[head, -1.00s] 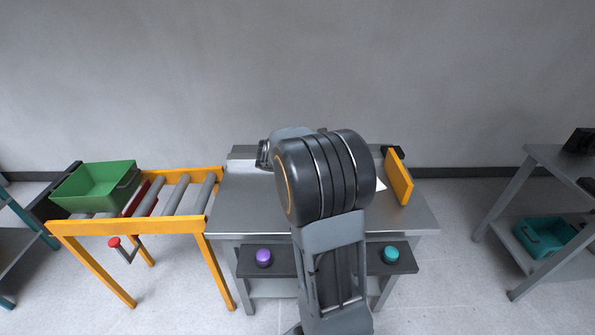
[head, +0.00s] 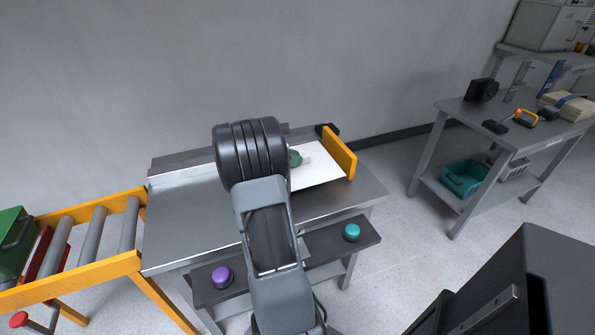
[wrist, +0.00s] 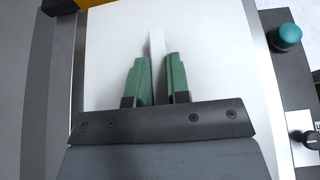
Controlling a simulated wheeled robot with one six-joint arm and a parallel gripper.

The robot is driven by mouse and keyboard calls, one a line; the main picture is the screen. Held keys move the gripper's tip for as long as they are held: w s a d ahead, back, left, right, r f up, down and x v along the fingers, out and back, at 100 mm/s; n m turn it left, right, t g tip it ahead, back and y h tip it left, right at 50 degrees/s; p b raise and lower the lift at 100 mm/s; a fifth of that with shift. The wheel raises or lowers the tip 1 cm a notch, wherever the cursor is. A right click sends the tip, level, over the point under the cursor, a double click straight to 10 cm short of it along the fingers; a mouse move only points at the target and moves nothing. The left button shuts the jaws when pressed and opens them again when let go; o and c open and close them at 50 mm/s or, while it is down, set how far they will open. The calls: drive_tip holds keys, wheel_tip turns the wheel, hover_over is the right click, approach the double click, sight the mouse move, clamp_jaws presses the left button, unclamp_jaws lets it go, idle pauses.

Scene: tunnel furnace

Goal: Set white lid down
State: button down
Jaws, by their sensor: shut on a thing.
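The white lid (head: 322,174) is a flat white panel over the right part of the steel table, close to the yellow upright plate. In the wrist view the lid (wrist: 215,60) fills most of the picture, with a thin upright handle strip (wrist: 157,40) on top. My gripper (wrist: 158,70) has green fingers, shut on this strip. In the head view my gripper (head: 296,158) is partly hidden behind my arm, as is the lid's left part. I cannot tell whether the lid touches the table or hangs just above it.
The steel table (head: 190,225) is bare on the left. The yellow plate (head: 340,153) stands at its right end. A front panel carries a purple button (head: 221,277) and a teal button (head: 351,232). A roller conveyor (head: 95,235) joins at left; a shelf table (head: 520,125) stands at right.

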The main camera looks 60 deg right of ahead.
sight(298, 169)
drive_tip(key=shift+s+d+f, duration=0.2)
drive_tip(key=shift+d+f, duration=0.7)
drive_tip(key=shift+f, duration=0.25)
drive_tip(key=shift+f+b, duration=0.6)
drive_tip(key=shift+f, duration=0.95)
drive_tip(key=shift+f, duration=0.1)
drive_tip(key=c, duration=1.1)
unclamp_jaws()
